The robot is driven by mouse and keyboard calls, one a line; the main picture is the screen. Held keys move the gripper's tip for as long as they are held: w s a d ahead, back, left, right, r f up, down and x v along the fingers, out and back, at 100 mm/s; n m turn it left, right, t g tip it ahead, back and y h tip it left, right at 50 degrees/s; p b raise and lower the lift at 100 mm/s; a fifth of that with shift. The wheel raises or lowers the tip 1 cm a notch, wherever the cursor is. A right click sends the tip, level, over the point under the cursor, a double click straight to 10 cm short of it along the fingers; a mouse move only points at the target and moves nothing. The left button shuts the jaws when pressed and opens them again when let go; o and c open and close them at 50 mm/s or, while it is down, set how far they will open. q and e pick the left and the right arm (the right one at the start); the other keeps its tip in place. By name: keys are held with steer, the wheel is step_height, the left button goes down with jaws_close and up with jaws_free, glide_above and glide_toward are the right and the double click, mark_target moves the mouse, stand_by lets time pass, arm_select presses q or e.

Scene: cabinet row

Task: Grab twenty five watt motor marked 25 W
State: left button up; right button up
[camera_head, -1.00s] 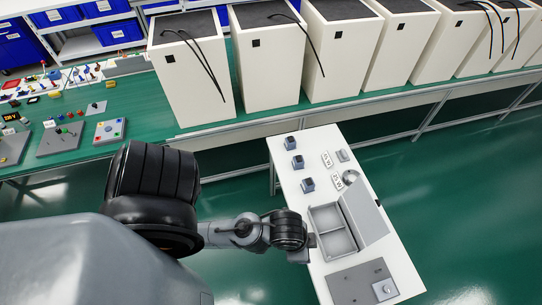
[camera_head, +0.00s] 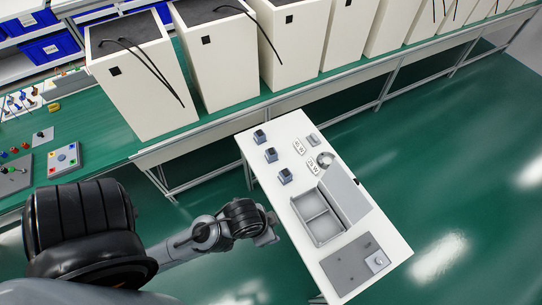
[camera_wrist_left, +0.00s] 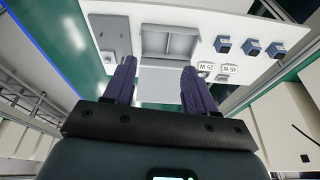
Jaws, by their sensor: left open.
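A "25 W" label (camera_head: 313,167) lies on the white table (camera_head: 272,128); it also shows in the left wrist view (camera_wrist_left: 207,66). Beside it is a round, silvery motor-like part (camera_head: 326,159). A second label (camera_head: 299,147), reading "45 W" in the left wrist view (camera_wrist_left: 229,68), lies near a small grey block-like part (camera_head: 313,139). My left gripper (camera_head: 270,231) is beside the table's left long edge, near the grey box. In the left wrist view its fingers (camera_wrist_left: 158,68) are apart with nothing between them. My right gripper is not in view.
Three small blue-grey blocks (camera_head: 271,155) line the table's left side. A grey plate (camera_head: 350,265) lies at the near end. Tall white cabinets (camera_head: 215,60) stand behind.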

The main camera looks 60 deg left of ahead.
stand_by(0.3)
arm_select(q)
steer(key=o, duration=0.6)
steer(key=shift+a, duration=0.15)
